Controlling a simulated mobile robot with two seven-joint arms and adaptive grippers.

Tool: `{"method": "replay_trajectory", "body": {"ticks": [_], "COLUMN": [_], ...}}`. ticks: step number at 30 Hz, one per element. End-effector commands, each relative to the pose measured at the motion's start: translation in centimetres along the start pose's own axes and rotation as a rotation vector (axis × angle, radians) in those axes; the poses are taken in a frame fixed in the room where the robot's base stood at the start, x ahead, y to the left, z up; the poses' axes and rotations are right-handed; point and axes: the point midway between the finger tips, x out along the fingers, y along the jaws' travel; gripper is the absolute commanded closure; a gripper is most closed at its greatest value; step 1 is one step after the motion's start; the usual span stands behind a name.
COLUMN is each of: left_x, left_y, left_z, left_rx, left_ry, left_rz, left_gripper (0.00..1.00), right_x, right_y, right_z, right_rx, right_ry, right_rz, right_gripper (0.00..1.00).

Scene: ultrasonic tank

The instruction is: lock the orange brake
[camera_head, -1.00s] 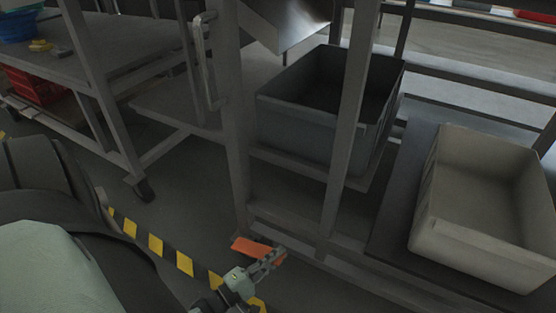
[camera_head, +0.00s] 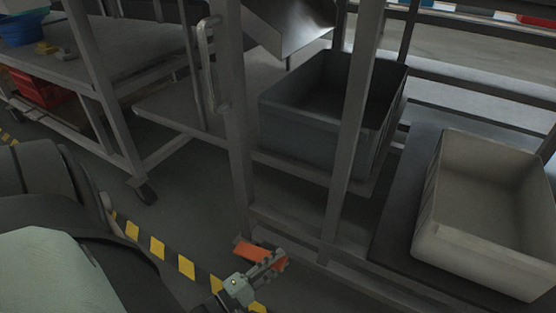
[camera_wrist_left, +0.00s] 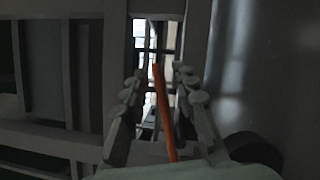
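The orange brake (camera_head: 250,248) is a flat pedal low at the foot of the grey frame, at the bottom middle of the head view. My left gripper (camera_head: 277,261) reaches down to it from below, with its fingers overlapping the pedal's right part. In the left wrist view the brake (camera_wrist_left: 164,115) shows as a thin orange edge running between the two fingers. The fingers of my left gripper (camera_wrist_left: 158,84) are apart, with a visible gap on either side of the brake. My right gripper is in neither view.
The frame's upright post (camera_head: 237,150) rises beside the brake. A dark grey bin (camera_head: 300,130) stands on the rack's shelf and a beige bin (camera_head: 470,255) is at the right. Yellow-black floor tape (camera_head: 186,267) runs left of the gripper. A wheeled table (camera_head: 100,80) stands at left.

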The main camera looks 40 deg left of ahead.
Motion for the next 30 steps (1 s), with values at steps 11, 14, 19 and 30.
{"method": "replay_trajectory", "body": {"ticks": [11,14,19,30], "left_x": [-7.7,-9.3,-11.1,-11.5], "left_y": [-0.1,-0.1,0.0,0.0], "left_z": [-0.1,0.0,-0.1,0.0], "left_rx": [0.0,0.001,0.0,0.0], "left_ry": [0.001,0.0,0.001,0.001], "left_rz": [-0.006,-0.004,-0.001,-0.001], "left_gripper": [0.72,0.72,0.72,0.72], "right_x": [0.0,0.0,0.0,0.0], "right_y": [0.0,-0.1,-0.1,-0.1], "right_z": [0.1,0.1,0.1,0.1], "right_rx": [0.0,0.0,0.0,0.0], "right_ry": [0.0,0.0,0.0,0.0], "right_rz": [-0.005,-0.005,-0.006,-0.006], "right_gripper": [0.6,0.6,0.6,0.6]}}
